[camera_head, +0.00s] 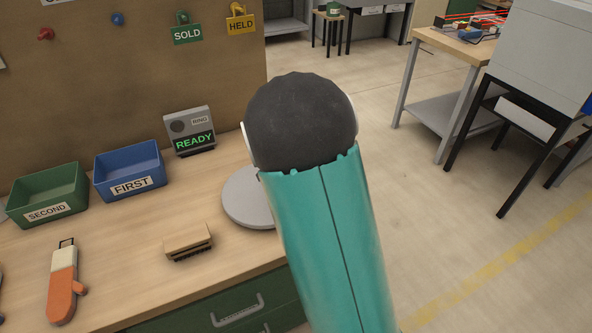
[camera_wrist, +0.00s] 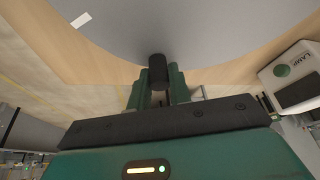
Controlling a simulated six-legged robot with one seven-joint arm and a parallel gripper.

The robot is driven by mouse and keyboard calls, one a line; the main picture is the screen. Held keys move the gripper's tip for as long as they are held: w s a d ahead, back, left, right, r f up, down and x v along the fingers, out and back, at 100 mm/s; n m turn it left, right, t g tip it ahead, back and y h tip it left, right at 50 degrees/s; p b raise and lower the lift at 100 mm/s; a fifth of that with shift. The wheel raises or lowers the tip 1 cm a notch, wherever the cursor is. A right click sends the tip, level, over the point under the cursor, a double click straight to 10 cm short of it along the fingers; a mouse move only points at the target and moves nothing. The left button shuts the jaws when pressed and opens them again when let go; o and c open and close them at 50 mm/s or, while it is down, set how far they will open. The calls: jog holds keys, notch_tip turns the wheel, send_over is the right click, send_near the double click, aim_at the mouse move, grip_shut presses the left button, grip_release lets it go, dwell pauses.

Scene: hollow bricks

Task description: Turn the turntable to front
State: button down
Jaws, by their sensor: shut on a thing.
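The turntable is a grey disc (camera_head: 240,197) on the wooden bench; my teal arm covers its right part in the head view. In the wrist view its grey surface (camera_wrist: 180,25) fills the top, with a small white mark (camera_wrist: 80,20) at the upper left. A short black peg (camera_wrist: 158,66) stands at the disc's edge. My gripper (camera_wrist: 158,82) has its two green fingers closed around this peg, one on each side. In the head view my gripper is hidden behind my arm.
A green SECOND bin (camera_head: 45,211), a blue FIRST bin (camera_head: 130,187) and a grey box reading READY (camera_head: 189,125) stand at the back. A brush (camera_head: 188,240) and an orange tool (camera_head: 62,285) lie in front. A white LAMP box (camera_wrist: 285,72) shows right of the peg.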

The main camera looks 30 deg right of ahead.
jog(key=s+m, duration=0.1)
jog(key=s+a+m+g, duration=0.1)
jog(key=s+m, duration=0.1)
jog(key=m, duration=0.1)
jog(key=shift+s+a+g, duration=0.2)
jog(key=shift+a+g, duration=0.1)
jog(key=shift+a, duration=0.05)
jog(key=shift+s+a+m+g, duration=0.55)
jog(key=shift+s+m, duration=0.2)
jog(key=shift+m, duration=0.45)
jog(key=shift+a, duration=0.1)
jog(key=c, duration=1.3)
grip_release()
jog(key=shift+s, duration=0.1)
jog(key=shift+r, duration=0.1)
jog(key=v, duration=1.3)
jog(key=shift+a+r, duration=0.15)
jog(key=shift+r, duration=0.15)
